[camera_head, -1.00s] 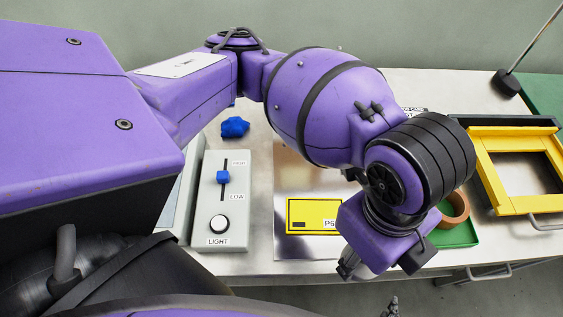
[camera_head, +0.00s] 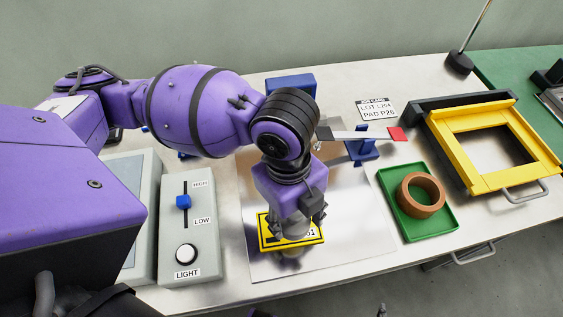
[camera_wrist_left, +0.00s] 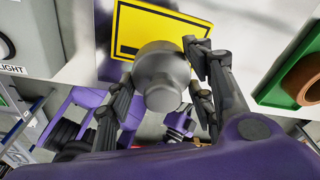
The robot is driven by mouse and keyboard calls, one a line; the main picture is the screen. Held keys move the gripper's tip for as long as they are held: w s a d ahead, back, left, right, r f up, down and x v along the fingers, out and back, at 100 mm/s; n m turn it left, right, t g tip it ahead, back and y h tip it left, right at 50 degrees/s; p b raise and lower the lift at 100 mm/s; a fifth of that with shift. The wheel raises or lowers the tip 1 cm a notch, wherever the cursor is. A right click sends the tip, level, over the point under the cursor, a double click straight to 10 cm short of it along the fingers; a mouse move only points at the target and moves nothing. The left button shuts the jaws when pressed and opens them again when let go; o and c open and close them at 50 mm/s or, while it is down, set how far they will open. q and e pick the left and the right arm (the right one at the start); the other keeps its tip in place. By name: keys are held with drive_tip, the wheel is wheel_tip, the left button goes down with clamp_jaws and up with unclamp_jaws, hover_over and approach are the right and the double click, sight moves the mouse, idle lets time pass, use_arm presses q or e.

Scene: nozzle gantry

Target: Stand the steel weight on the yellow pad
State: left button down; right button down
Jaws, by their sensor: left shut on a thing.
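The steel weight (camera_wrist_left: 162,78) is a grey round body with a narrower knob, held between the fingers of my left gripper (camera_wrist_left: 160,100) in the left wrist view. In the head view the left gripper (camera_head: 297,218) points down over the right part of the yellow pad (camera_head: 268,238), and the weight is largely hidden there. The pad is a black-bordered yellow rectangle with a partly covered label; it also shows behind the weight in the wrist view (camera_wrist_left: 135,25). I cannot tell whether the weight touches the pad. Only a small tip, perhaps my right gripper (camera_head: 382,311), shows at the bottom edge.
A grey control box (camera_head: 187,225) with a blue slider and white button stands left of the pad. A green tray (camera_head: 440,222) holding a brown ring (camera_head: 421,195) is right. A yellow frame (camera_head: 470,185) and a job card (camera_head: 376,110) lie farther back.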

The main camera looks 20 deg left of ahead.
sight(289, 220)
use_arm(q)
drive_tip(key=shift+w+a+f, duration=0.25)
drive_tip(key=shift+w, duration=0.1)
drive_tip(key=shift+w+a+f, duration=0.1)
drive_tip(key=shift+a+f, duration=0.05)
drive_tip(key=shift+f, duration=0.05)
wheel_tip(289, 220, down, 3)
drive_tip(key=shift+a+f+b, duration=0.1)
drive_tip(key=shift+a+b, duration=0.05)
drive_tip(key=shift+b, duration=0.15)
drive_tip(key=shift+w+f, duration=0.1)
use_arm(e)
drive_tip(key=shift+s+d+f, duration=0.3)
use_arm(q)
drive_tip(key=shift+f, duration=0.15)
use_arm(e)
drive_tip(key=shift+d, duration=0.1)
use_arm(q)
drive_tip(key=c, duration=0.8)
unclamp_jaws()
use_arm(e)
drive_tip(key=shift+a, duration=0.2)
